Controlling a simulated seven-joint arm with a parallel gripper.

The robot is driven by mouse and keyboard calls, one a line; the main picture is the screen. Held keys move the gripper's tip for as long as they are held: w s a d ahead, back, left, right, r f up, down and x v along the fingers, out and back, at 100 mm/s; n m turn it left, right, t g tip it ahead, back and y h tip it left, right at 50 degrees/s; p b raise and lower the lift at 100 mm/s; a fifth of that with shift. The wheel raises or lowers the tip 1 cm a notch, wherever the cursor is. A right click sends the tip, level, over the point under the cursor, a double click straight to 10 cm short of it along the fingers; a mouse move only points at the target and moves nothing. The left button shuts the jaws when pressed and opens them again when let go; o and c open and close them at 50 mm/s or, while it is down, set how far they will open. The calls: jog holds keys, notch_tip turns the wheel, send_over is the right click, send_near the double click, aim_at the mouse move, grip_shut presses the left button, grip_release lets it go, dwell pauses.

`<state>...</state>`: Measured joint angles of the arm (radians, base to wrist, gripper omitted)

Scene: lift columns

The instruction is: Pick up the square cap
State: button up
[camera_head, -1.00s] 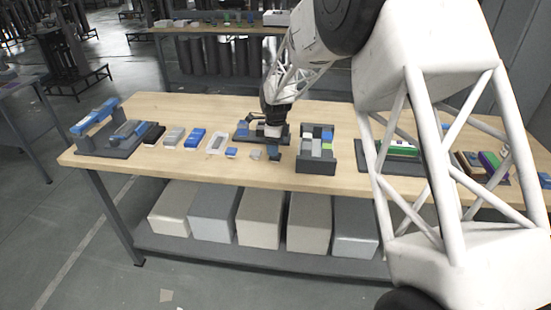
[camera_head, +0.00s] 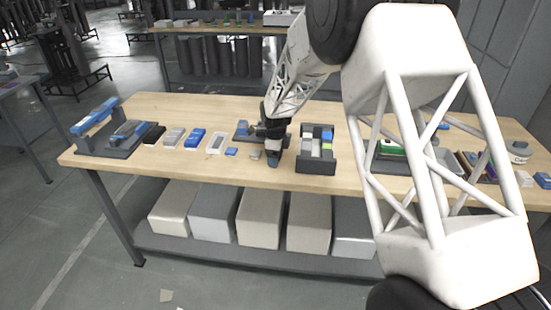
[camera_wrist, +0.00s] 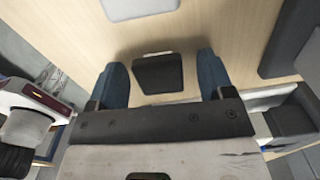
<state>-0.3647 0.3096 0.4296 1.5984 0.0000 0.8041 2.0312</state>
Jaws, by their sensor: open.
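A small dark square piece, which looks like the square cap (camera_wrist: 158,74), lies on the wood table in the wrist view. My gripper (camera_wrist: 161,72) is open, with one blue finger to the left of the cap and one to the right. A gap shows between the cap and each finger, so it is not held. In the head view my gripper (camera_head: 273,157) is low over the front middle of the table (camera_head: 230,173), and the cap is hidden or cannot be told from the fingers there.
A dark compartment tray (camera_head: 314,166) with coloured blocks stands just right of my gripper. A small grey piece (camera_head: 256,154) and a blue block (camera_head: 231,152) lie to its left, beside a white open tray (camera_head: 216,143). The table's front strip is clear.

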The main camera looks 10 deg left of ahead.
jog(key=c, duration=1)
jog(key=shift+r, duration=0.8)
notch_tip(320, 180, up, 2)
jog(key=shift+r, duration=0.1)
jog(key=s+d, duration=0.2)
jog(key=s, duration=0.5)
jog(key=s+d+r, duration=0.1)
jog(key=s+d, duration=0.2)
jog(key=s, duration=0.5)
jog(key=shift+d, duration=0.3)
jog(key=shift+r, duration=0.1)
jog(key=w+a+r, duration=0.3)
jog(key=w+a, duration=0.1)
jog(key=w, duration=0.5)
jog(key=w+a+r, duration=0.3)
jog(key=w+a, duration=0.2)
jog(key=w, duration=0.5)
jog(key=w+a+r+n, duration=0.1)
jog(key=w+a+r, duration=0.2)
jog(key=w, duration=0.7)
jog(key=shift+a, duration=0.65)
